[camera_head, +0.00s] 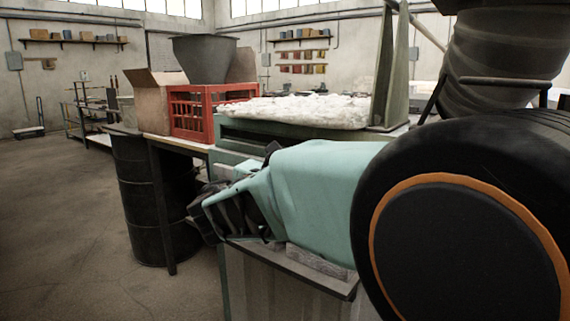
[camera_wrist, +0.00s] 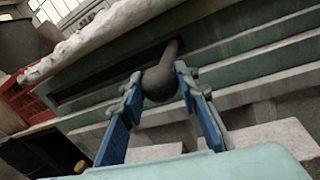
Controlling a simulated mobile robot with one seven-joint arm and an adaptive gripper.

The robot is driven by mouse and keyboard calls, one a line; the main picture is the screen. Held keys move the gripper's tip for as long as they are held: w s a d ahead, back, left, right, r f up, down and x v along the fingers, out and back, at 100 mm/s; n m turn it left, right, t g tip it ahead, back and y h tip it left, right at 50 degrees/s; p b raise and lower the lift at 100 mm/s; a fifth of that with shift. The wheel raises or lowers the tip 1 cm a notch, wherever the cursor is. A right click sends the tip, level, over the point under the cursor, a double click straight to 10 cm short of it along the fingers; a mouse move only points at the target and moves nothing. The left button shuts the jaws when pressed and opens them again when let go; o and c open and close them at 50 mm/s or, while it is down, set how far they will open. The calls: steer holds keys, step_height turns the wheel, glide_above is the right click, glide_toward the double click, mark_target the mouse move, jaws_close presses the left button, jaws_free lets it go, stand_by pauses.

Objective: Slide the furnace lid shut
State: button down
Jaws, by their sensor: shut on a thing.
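The green furnace (camera_head: 235,135) stands ahead, with a thick layer of white lumpy material (camera_head: 300,110) along its top. In the wrist view its green front (camera_wrist: 250,55) fills the upper part, with a long dark recess. A dark round knob (camera_wrist: 161,84) on a short rod sticks out from this front; I cannot tell where the lid's edges lie. My gripper (camera_wrist: 160,76) has its two blue fingers closed on either side of the knob. In the head view my arm hides the knob and the fingertips.
A black drum (camera_head: 138,200) stands below. Open floor lies at the left.

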steer(key=shift+d+f, duration=0.2)
steer(key=shift+d, duration=0.1)
steer(key=c, duration=1.5)
jaws_free()
steer(key=shift+s+r, duration=0.1)
steer(key=shift+s, duration=0.05)
steer(key=shift+a, duration=0.1)
steer(key=v, duration=0.7)
steer(key=shift+s, duration=0.25)
